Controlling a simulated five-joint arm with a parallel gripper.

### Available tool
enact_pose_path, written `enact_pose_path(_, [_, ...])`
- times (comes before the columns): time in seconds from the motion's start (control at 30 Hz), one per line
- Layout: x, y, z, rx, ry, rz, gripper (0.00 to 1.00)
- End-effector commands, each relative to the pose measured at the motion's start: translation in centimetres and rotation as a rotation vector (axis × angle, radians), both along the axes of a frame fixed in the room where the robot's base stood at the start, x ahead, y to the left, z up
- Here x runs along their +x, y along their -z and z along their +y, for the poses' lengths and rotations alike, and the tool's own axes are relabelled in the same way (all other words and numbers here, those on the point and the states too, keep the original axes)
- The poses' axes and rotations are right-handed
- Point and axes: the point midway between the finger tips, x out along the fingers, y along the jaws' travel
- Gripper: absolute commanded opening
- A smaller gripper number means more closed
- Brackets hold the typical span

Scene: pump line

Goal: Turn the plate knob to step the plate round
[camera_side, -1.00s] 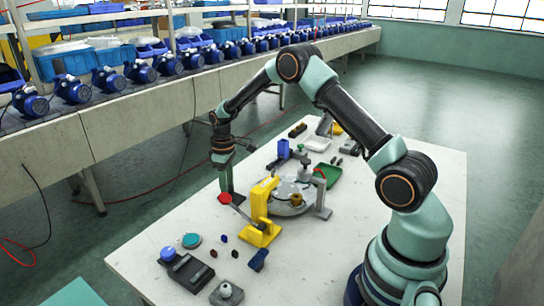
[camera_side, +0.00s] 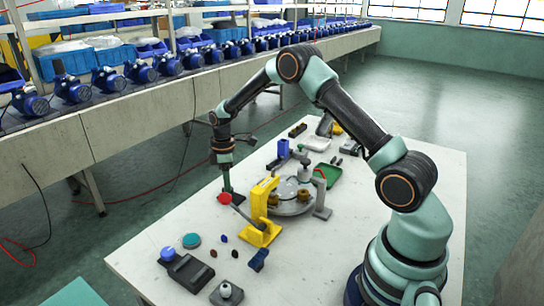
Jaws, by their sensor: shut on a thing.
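My gripper (camera_side: 229,188) points straight down at the left side of the yellow press (camera_side: 260,215). Its fingers are shut low over the table, on what appears to be the plate knob, which is mostly hidden by the fingers and by a red ball (camera_side: 224,198). The red ball is on the end of a grey lever that slopes up from the press foot. The round grey plate (camera_side: 290,209) lies right of the press. Two brass-coloured parts show on it, one by the press (camera_side: 273,198) and one farther right (camera_side: 303,195).
A grey bracket (camera_side: 322,205) stands at the plate's right edge. A green tray (camera_side: 328,174) and blue block (camera_side: 283,148) are behind. A dark box with a blue button (camera_side: 187,270), a teal disc (camera_side: 191,241) and small parts lie in front. Blue pumps line the bench (camera_side: 140,115).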

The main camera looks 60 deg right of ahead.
Motion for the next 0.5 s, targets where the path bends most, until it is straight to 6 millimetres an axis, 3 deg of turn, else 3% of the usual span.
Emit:
enact_pose_path(0.27, [0.01, -0.07, -0.06, 0.0, 0.002, 0.0, 0.0])
enact_pose_path(0.3, [0.01, -0.07, -0.06, 0.0, 0.002, 0.0, 0.59])
enact_pose_path(0.33, [0.01, -0.07, -0.06, 0.0, 0.002, 0.0, 0.71])
enact_pose_path(0.5, [0.01, -0.04, -0.04, 0.0, 0.002, 0.0, 0.73])
